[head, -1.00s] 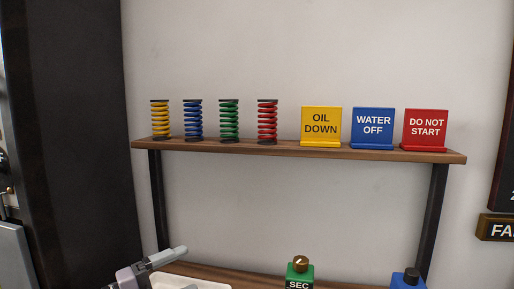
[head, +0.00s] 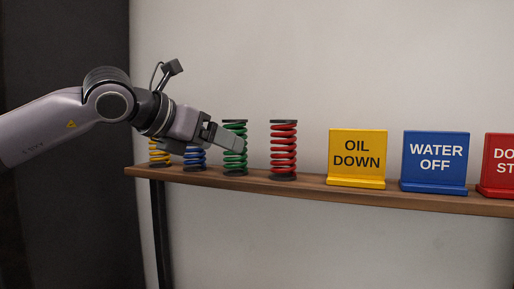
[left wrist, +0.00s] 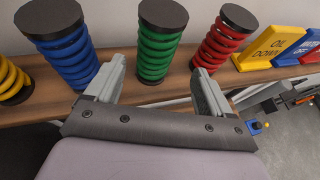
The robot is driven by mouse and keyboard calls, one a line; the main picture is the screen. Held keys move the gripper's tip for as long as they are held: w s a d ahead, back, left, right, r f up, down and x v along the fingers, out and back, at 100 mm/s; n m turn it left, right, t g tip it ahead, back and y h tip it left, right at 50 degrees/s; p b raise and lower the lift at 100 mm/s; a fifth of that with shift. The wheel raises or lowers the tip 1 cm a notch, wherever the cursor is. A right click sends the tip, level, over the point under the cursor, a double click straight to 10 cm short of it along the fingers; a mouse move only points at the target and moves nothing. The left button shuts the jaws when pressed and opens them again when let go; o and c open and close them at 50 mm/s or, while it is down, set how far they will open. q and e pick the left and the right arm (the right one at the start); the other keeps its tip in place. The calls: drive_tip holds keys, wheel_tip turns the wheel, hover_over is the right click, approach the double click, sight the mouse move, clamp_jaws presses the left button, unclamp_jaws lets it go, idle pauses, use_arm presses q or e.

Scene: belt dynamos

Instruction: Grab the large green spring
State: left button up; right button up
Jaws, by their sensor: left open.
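The green spring (head: 235,158) stands upright on the wooden shelf, between the blue and red springs, with black end caps. My left gripper (head: 225,138) reaches in from the left at the height of its upper part and hides part of it. In the left wrist view the green spring (left wrist: 160,45) stands ahead, between the lines of the two open fingers (left wrist: 162,75). The fingers look empty, and I cannot tell whether they touch the spring. My right gripper is not in view.
The blue spring (head: 195,160) and yellow spring (head: 160,157) stand left, partly behind my arm. The red spring (head: 283,150) stands close on the right. Farther right are the yellow OIL DOWN sign (head: 357,155), blue WATER OFF sign (head: 434,160) and a red sign (head: 497,165) on the shelf (head: 310,187).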

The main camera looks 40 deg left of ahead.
sight(233, 170)
use_arm(q)
drive_tip(key=shift+w+a+p, duration=0.1)
drive_tip(key=shift+w+p, duration=0.35)
drive_tip(key=shift+w, duration=0.2)
drive_tip(key=p+x, duration=0.1)
drive_tip(key=x, duration=0.1)
drive_tip(key=p+x, duration=0.1)
drive_tip(key=x, duration=0.1)
drive_tip(key=shift+w+a+f, duration=0.1)
drive_tip(key=shift+a, duration=0.15)
drive_tip(key=shift+w+f, duration=0.2)
drive_tip(key=shift+w, duration=0.3)
drive_tip(key=c, duration=1.2)
drive_tip(key=shift+c, duration=0.3)
drive_tip(key=shift+r, duration=0.15)
